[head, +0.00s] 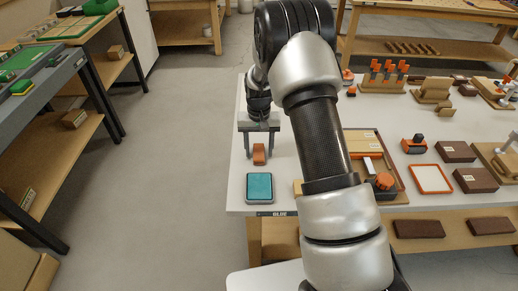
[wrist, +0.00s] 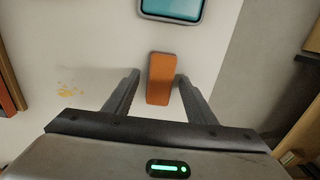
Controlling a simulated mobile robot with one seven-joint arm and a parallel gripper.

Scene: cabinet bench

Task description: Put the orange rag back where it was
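The orange rag (head: 260,154) is a small folded orange-brown piece on the white table, close to its left edge. In the wrist view the rag (wrist: 161,80) lies lengthwise between the lines of my two fingers, with a gap on each side. My gripper (head: 261,155) is open and points down over the rag; it also shows in the wrist view (wrist: 157,82). The fingers do not touch the rag. I cannot tell exactly how high the fingertips are above the table.
A teal pad in a grey tray (head: 260,187) lies just in front of the rag. A yellow-orange smear or crumbs (wrist: 70,91) mark the table beside it. A wooden tray (head: 393,165), an orange-framed white panel (head: 430,178) and brown boxes (head: 475,180) are to the right. The aisle at left is free.

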